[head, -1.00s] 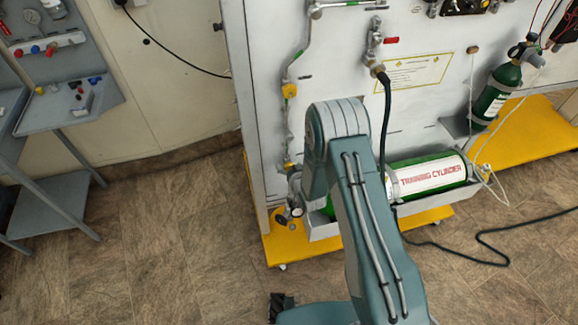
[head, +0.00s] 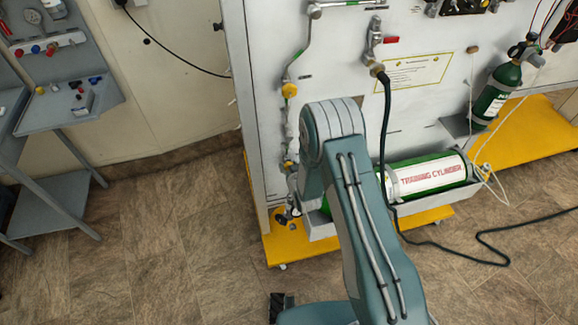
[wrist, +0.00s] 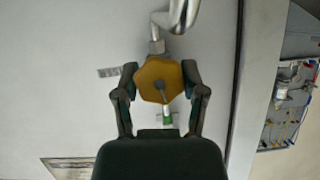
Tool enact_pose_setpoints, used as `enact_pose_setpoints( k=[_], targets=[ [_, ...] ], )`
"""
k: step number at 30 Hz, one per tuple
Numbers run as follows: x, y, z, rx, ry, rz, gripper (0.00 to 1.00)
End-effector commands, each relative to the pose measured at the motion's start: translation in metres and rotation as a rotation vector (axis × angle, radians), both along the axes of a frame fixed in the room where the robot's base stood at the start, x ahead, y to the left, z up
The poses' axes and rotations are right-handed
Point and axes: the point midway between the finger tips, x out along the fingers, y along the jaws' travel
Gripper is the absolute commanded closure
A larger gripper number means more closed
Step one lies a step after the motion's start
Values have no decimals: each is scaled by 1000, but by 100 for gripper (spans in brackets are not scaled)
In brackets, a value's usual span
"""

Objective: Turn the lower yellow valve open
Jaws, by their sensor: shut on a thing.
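The lower yellow valve (wrist: 153,76) is a yellow hexagonal knob in the middle of the wrist view. My gripper (wrist: 160,78) has a dark finger on each side of it and is shut on it. A silver pipe fitting (wrist: 158,46) joins the knob at the top of that view. In the head view a small yellow part of the lower valve (head: 289,165) shows left of my arm's elbow. My arm hides most of my gripper there.
An upper yellow valve (head: 289,90) sits on the same pipe. The green training cylinder (head: 427,180) lies right of my arm. A black hose (head: 386,125) hangs from the panel. A grey bench (head: 70,103) stands at the far left, with clear floor between.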

Motion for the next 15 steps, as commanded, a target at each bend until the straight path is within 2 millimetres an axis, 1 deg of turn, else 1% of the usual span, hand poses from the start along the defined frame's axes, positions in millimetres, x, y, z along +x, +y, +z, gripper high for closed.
enact_pose_setpoints(
  k=[9,15],
  targets=[
    [1,2,1,-208,-64,2,93],
    [1,3,1,-303,-91,2,93]
  ],
)
